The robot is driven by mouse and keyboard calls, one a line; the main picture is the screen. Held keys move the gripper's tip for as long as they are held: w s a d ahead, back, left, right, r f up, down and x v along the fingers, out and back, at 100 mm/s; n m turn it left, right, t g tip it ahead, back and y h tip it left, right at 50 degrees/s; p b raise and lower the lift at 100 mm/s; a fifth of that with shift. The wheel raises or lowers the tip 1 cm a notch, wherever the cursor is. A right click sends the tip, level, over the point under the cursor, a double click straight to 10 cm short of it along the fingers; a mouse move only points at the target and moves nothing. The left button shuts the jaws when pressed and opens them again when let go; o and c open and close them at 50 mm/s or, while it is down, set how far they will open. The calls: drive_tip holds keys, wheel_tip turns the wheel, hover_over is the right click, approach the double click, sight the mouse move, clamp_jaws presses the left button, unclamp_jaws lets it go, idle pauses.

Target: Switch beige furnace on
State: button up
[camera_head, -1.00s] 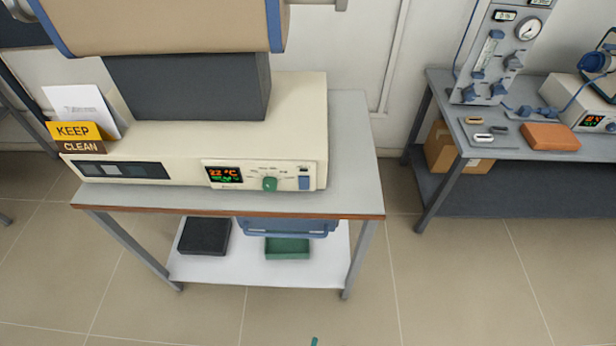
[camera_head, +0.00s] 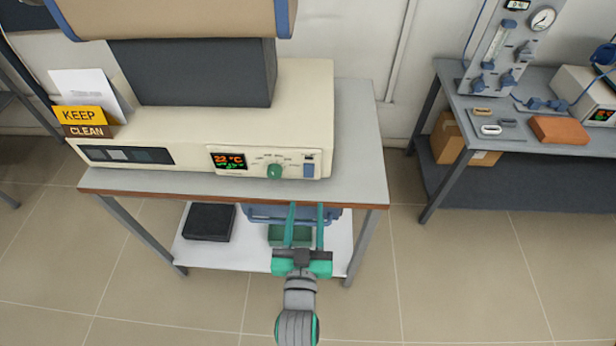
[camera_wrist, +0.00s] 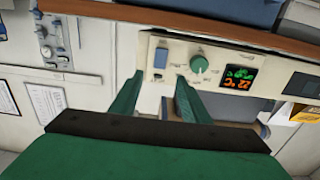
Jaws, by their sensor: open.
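The beige furnace (camera_head: 220,125) stands on a grey table, with its control panel along the lower front. The panel has a lit display (camera_head: 229,161) reading 22 °C, a green knob (camera_head: 275,172) and a blue rocker switch (camera_head: 309,170) at the right end. The wrist view shows the panel inverted, with the blue switch (camera_wrist: 160,57) left of the green knob (camera_wrist: 199,64). My gripper (camera_head: 305,207) is open and empty, its two green fingers pointing toward the panel near the table's front edge. In the wrist view the fingertips (camera_wrist: 160,80) appear around the switch's line, apart from it.
The table's brown front edge (camera_head: 230,200) lies close to my fingers. A lower shelf holds a black tray (camera_head: 209,222) and a green tray (camera_head: 283,236). A KEEP CLEAN sign (camera_head: 84,123) stands at the left. A second table (camera_head: 470,150) stands at the right. The floor between is clear.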

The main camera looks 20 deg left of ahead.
sight(309, 170)
drive_tip(key=shift+x, duration=5.45)
